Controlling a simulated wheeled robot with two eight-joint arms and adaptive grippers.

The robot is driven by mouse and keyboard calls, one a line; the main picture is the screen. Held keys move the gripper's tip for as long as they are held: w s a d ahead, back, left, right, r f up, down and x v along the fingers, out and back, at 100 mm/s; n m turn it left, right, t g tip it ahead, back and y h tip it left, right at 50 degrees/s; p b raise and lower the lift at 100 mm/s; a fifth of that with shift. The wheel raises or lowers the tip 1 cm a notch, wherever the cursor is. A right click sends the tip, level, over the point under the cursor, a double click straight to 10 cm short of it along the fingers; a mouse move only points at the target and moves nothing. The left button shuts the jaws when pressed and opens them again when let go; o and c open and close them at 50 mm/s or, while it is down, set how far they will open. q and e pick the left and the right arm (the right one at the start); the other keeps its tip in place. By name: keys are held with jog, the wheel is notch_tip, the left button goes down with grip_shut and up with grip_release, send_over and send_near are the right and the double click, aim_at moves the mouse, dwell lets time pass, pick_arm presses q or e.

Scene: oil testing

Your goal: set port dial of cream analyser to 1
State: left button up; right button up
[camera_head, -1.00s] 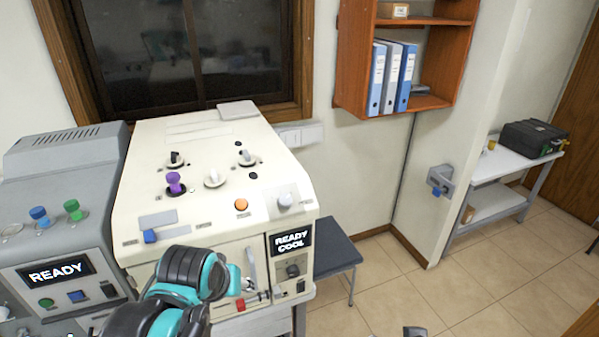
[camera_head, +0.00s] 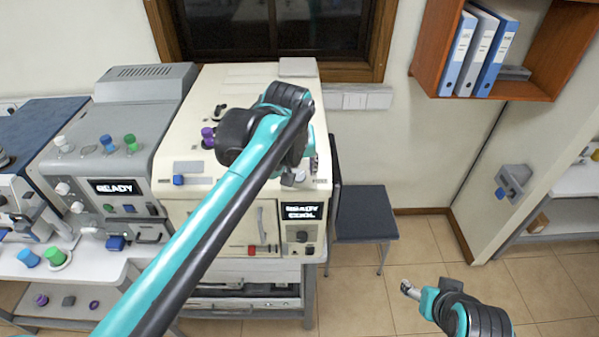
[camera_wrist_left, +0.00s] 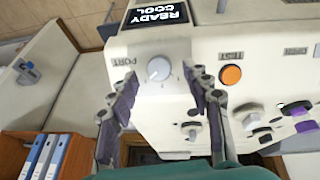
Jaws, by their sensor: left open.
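The cream analyser (camera_head: 232,88) stands in the middle of the head view, its screen (camera_head: 301,212) reading READY COOL. My left arm reaches across it, and my left gripper (camera_head: 303,174) is over its front right top edge, largely hiding the port dial there. In the left wrist view the white round port dial (camera_wrist_left: 159,69) sits beside the PORT label. My left gripper (camera_wrist_left: 160,82) is open, its two fingers on either side of the dial in the picture. Contact cannot be told. My right gripper (camera_head: 410,290) is low at the right, away from the analyser; its jaws are unclear.
An orange TEST button (camera_wrist_left: 231,75) lies close to one left finger. More knobs and a purple knob (camera_head: 208,137) stand on the top panel. A grey machine (camera_head: 135,125) is at the left. A dark stool (camera_head: 365,213) stands right of the analyser.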

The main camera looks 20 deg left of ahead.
aim_at(299, 176)
pick_arm(q)
jog(key=shift+x, duration=1.05)
jog(key=shift+w+f, duration=0.1)
jog(key=shift+f, duration=0.1)
grip_shut()
